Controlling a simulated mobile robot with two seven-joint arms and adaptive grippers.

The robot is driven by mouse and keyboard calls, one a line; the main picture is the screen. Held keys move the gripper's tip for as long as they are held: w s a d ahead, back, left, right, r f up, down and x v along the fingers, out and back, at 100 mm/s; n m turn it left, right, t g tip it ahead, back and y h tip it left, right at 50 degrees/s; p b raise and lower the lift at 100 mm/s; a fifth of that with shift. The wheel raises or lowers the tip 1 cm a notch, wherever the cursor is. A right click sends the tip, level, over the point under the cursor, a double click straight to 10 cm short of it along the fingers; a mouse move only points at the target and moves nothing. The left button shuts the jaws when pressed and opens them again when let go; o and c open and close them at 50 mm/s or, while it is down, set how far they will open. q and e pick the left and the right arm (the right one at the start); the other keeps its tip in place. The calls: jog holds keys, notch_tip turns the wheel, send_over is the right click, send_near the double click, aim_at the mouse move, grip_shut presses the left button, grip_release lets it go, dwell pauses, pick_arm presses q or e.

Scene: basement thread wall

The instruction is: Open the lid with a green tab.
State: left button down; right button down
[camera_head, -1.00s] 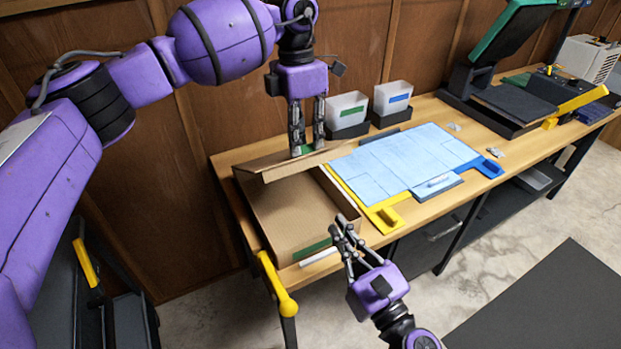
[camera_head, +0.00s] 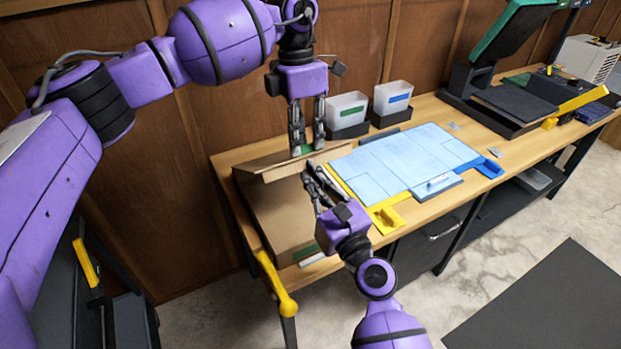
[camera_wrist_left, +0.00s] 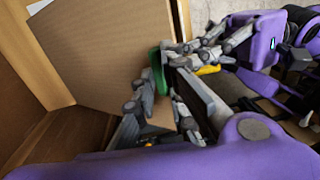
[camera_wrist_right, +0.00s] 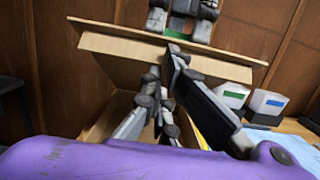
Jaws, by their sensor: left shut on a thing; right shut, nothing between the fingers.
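A brown cardboard box (camera_head: 262,218) stands at the left end of the workbench. Its lid (camera_head: 285,168) is lifted and tilted at the far side; its underside and flap (camera_wrist_right: 130,62) show in the right wrist view. My left gripper (camera_head: 307,148) is shut on the lid's green tab (camera_head: 301,151), which also shows in the left wrist view (camera_wrist_left: 155,70). My right gripper (camera_head: 311,172) is shut and empty, close below the lid's raised edge and over the box. In the right wrist view its fingers (camera_wrist_right: 160,85) point at the flap; whether they touch it, I cannot tell.
A blue mat (camera_head: 405,160) in a yellow and blue frame lies right of the box. Two bins, one green-labelled (camera_head: 346,112) and one blue-labelled (camera_head: 392,97), stand behind. A green-topped machine (camera_head: 505,35) stands farther right. A wooden wall is close behind the bench (camera_head: 228,160).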

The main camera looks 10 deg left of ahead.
pick_arm(q)
jog(key=shift+w+a+f, duration=0.2)
jog(key=shift+a+f, duration=0.2)
jog(key=shift+a, duration=0.1)
jog(key=shift+d, duration=0.2)
pick_arm(e)
jog(key=shift+w+a+r, duration=0.2)
jog(key=shift+r, duration=0.35)
jog(key=shift+w+a+r, duration=0.2)
jog(key=shift+r, duration=0.35)
pick_arm(q)
jog(key=c, duration=1.9)
grip_release()
jog(key=shift+o, duration=0.3)
jog(key=shift+d+f, duration=0.1)
pick_arm(e)
jog(key=shift+a, duration=0.15)
jog(key=shift+w+f, duration=0.15)
pick_arm(q)
jog(key=shift+w, duration=0.1)
